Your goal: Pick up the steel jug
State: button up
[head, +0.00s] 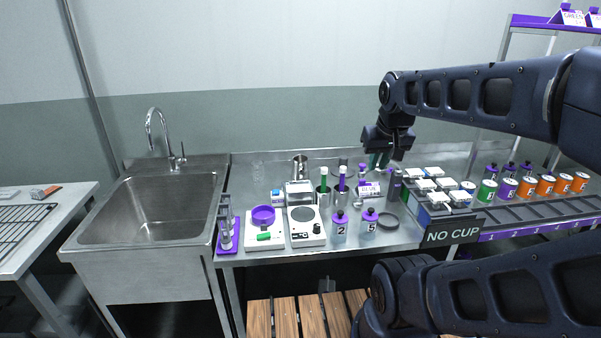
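A shiny steel vessel (300,167), which looks like the steel jug, stands upright at the back of the steel bench, behind a small boxy device. Its lower part is hidden by that device, and I cannot make out a handle or spout. My gripper (379,161) hangs over the back of the bench, to the right of the vessel and apart from it. It points down. Its fingers are small and dark, and I cannot tell whether they are open. I see nothing clearly held in it.
White-topped boxes (433,200) crowd the right. A sink (150,210) lies left. The bench's back left is mostly clear.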

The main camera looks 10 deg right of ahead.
jog(key=w+n+g+h, duration=0.3)
jog(key=w, duration=1.2)
jog(key=n+t+h, duration=0.1)
jog(key=n+h, duration=0.9)
jog(key=h, duration=0.1)
send_over(305, 177)
jog(key=s+a, duration=0.5)
jog(key=a, duration=0.5)
notch_tip(305, 177, down, 28)
jog(key=shift+a+f, duration=0.15)
jog(key=x, duration=1)
jog(key=shift+w+d+f, duration=0.1)
jog(key=shift+d+f, duration=0.1)
jog(key=shift+d, duration=0.05)
grip_shut()
